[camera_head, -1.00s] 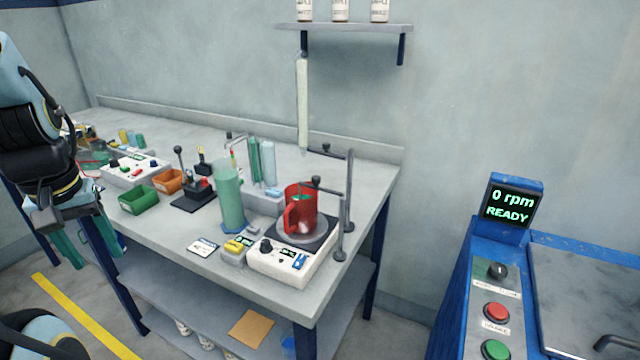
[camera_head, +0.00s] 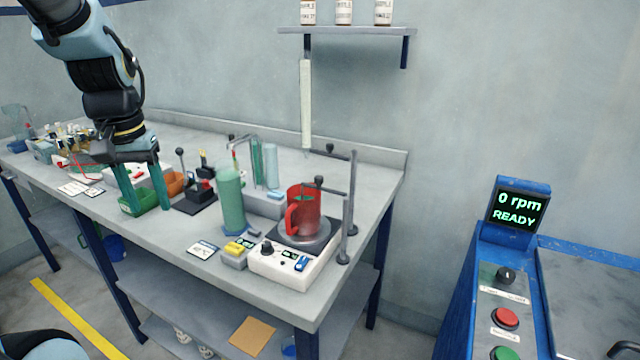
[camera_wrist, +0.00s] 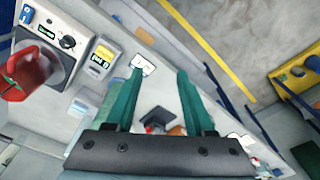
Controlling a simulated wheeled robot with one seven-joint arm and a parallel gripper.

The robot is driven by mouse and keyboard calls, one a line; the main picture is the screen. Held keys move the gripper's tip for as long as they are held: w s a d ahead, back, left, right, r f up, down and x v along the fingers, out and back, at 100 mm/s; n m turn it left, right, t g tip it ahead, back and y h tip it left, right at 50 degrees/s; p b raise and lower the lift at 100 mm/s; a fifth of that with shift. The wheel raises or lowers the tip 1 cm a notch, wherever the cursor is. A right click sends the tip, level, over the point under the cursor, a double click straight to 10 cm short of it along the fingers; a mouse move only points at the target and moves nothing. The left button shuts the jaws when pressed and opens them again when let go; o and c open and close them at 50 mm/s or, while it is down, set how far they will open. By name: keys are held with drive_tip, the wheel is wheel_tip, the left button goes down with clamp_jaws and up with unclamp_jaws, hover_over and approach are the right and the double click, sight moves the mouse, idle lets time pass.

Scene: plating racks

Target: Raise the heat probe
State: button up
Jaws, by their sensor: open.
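A red jug (camera_head: 303,212) stands on the round plate of a white hotplate unit (camera_head: 285,268) at the table's right end. It also shows in the wrist view (camera_wrist: 28,70) at the left edge. Beside the jug is a grey stand (camera_head: 352,190) with a side arm and dark knob (camera_head: 319,181) above the jug. This may carry the heat probe, but I cannot make out a probe clearly. My gripper (camera_head: 150,208) is open and empty, fingers down over the green bin area, well left of the jug. In the wrist view its teal fingers (camera_wrist: 159,75) are apart.
A tall green cylinder (camera_head: 230,200), a dark-based device (camera_head: 195,205) and a small yellow-topped box (camera_head: 236,256) stand between my gripper and the hotplate. A wall shelf (camera_head: 350,31) hangs above. A blue console (camera_head: 490,270) stands at right.

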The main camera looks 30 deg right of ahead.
drive_tip(key=d+r+m+b, duration=0.3)
drive_tip(key=d+m, duration=0.1)
drive_tip(key=d, duration=1)
wheel_tip(320, 180, up, 8)
drive_tip(key=m+g+b, duration=0.1)
drive_tip(key=m+b, duration=0.2)
drive_tip(key=m, duration=0.4)
hover_over(319, 177)
wheel_tip(319, 177, down, 10)
drive_tip(key=shift+w+f+p, duration=0.1)
drive_tip(key=shift+f+p, duration=0.15)
drive_tip(key=shift+p, duration=0.1)
clamp_jaws()
